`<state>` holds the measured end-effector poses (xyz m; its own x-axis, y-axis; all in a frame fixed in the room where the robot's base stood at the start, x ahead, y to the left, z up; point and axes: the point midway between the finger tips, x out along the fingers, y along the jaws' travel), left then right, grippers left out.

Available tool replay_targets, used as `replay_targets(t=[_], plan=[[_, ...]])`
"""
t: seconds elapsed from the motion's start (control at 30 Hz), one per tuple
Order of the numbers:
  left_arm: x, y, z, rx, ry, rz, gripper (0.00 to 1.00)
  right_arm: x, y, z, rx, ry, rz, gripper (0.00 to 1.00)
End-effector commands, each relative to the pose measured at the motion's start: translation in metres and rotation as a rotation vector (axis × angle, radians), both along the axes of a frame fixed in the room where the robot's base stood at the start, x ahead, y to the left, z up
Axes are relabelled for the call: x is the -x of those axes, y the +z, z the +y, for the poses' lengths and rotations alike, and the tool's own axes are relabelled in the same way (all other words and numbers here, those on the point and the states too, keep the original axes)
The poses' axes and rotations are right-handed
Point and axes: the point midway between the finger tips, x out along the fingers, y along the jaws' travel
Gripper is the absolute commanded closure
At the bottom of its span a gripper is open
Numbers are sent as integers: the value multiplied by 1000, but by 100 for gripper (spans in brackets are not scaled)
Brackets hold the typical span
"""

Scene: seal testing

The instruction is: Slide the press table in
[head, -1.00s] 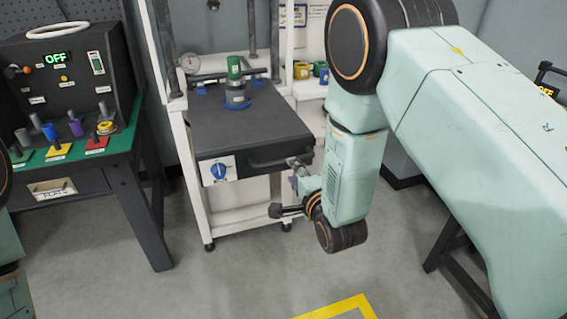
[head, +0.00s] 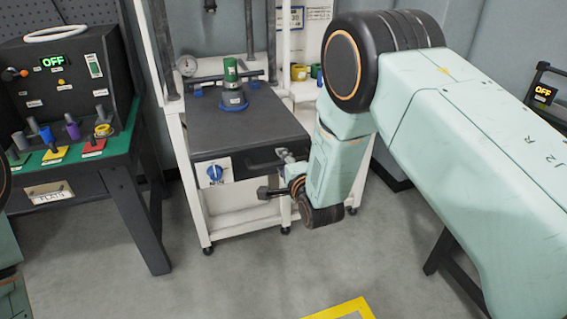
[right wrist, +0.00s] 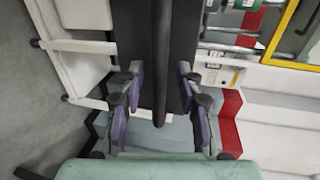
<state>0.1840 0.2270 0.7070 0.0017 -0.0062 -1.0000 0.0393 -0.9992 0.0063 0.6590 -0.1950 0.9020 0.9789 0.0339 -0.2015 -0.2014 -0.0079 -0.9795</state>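The press table (head: 262,118) is a dark slab sticking out at the front of a white press frame (head: 184,175). A green-topped cylinder (head: 230,70) with a blue ring stands on it. A dark handle (head: 262,163) runs along its front edge, right of a blue knob (head: 215,173). My right gripper (head: 284,156) is at the handle's right part. In the right wrist view, its purple-padded fingers (right wrist: 160,95) are apart, on either side of the dark handle bar (right wrist: 160,50), with gaps showing. Contact cannot be told. My left gripper is not in view.
A bench (head: 125,165) with a control box (head: 70,80) reading OFF stands close on the left. Small coloured pots (head: 299,72) sit on a shelf right of the press. The grey floor (head: 230,285) in front is clear, with yellow marking (head: 345,309).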

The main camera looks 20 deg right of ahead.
Motion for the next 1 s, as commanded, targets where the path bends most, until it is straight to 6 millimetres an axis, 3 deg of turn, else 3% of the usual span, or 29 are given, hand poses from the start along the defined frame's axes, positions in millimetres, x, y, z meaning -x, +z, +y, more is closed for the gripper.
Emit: replay_targets(t=[0.43,0.83,1.0], plan=[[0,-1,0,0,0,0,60,-5,-1,0,0,0,0,65],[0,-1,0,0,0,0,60,-5,-1,0,0,0,0,99],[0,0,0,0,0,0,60,-4,-1,0,0,-1,0,100]])
